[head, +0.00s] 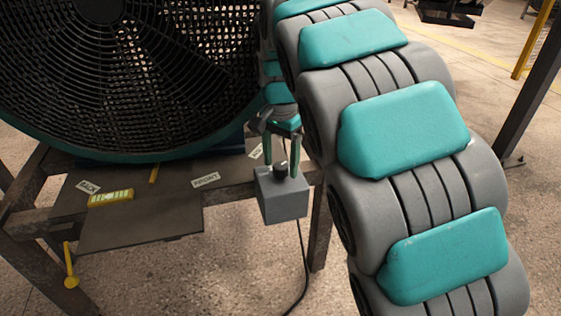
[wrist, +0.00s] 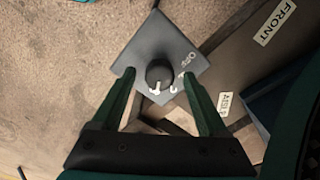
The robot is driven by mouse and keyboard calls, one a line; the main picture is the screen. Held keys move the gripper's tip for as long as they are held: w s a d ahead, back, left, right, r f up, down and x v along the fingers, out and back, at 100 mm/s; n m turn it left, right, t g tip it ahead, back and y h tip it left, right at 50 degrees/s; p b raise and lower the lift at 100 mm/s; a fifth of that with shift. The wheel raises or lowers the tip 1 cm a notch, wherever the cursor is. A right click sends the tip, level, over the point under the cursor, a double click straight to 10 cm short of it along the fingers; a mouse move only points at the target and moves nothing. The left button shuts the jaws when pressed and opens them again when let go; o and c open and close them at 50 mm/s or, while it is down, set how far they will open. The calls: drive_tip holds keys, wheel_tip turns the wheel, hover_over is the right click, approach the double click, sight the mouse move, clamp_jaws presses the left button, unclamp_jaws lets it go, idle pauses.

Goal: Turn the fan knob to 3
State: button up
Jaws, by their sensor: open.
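The fan knob (head: 281,170) is a dark round knob on top of a grey control box (head: 284,198) at the edge of the fan's stand. In the wrist view the knob (wrist: 159,74) sits on the box's face (wrist: 150,42), with "OFF" printed to its upper right and white marks along its lower edge. The marks are too small to read surely. My gripper (head: 281,177) is open above the box. In the wrist view its green fingers (wrist: 159,77) stand on either side of the knob, with a gap on both sides. The large fan (head: 120,70) stands behind, at left.
The dark stand shelf (head: 140,225) carries white labels, including "BACK" (head: 88,187) and "FRONT" (head: 206,180), and a yellow-green item (head: 110,197). A yellow-handled part (head: 70,268) hangs at left. A black cable (head: 301,270) runs down from the box. Open floor lies below.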

sight(281, 165)
drive_tip(key=shift+r, duration=3.7)
drive_tip(key=s+d+f+n, duration=0.1)
drive_tip(key=s+d+f, duration=0.2)
drive_tip(key=s+d, duration=0.35)
drive_tip(key=s+d+f+n, duration=0.25)
drive_tip(key=s+d, duration=0.25)
drive_tip(key=s, duration=0.3)
drive_tip(key=s+d+f+n+g, duration=0.1)
drive_tip(key=s+f+n, duration=0.1)
drive_tip(key=s+f, duration=0.3)
drive_tip(key=s+d+f+n, duration=0.2)
drive_tip(key=s+f, duration=0.3)
drive_tip(key=s, duration=0.8)
drive_tip(key=shift+d+f+g, duration=0.25)
drive_tip(key=shift+f+g, duration=0.05)
drive_tip(key=shift+g, duration=0.1)
